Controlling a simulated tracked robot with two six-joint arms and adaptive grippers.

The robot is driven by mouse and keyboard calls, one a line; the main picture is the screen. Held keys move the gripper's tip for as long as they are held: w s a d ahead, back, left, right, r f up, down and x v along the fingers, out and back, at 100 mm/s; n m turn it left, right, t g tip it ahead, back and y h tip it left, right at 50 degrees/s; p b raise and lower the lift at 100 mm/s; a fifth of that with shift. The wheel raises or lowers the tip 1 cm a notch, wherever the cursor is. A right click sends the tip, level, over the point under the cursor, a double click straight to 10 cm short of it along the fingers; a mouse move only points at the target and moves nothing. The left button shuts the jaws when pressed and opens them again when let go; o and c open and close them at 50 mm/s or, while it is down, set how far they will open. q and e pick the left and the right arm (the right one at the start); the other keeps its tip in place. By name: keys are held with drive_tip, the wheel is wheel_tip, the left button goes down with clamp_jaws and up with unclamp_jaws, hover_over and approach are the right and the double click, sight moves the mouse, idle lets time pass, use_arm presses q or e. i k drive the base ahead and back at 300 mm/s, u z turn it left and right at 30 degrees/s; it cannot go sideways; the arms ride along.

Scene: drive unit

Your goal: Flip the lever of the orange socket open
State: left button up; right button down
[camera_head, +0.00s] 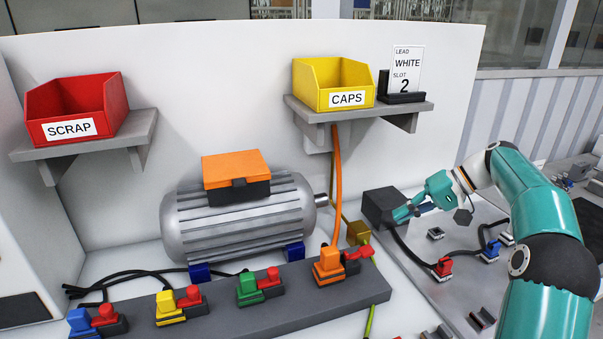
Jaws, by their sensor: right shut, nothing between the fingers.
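The orange socket (328,267) sits at the right end of a grey rail (285,312), with an orange cable rising behind it. A red lever-like part (355,255) beside it reaches out to the right, unlike the upright red parts at the other sockets. My right gripper (403,213) is shut and empty, beside a dark box (380,205), to the right of and farther back than the orange socket. It is apart from the socket. My left gripper is not in view.
Green (247,289), yellow (167,307) and blue (80,322) sockets share the rail. A grey motor (237,220) with an orange-topped box stands behind. A yellow CAPS bin (330,82) and red SCRAP bin (75,105) sit on shelves. Black leads lie right.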

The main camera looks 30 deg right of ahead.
sight(359, 252)
drive_tip(key=k, duration=1.5)
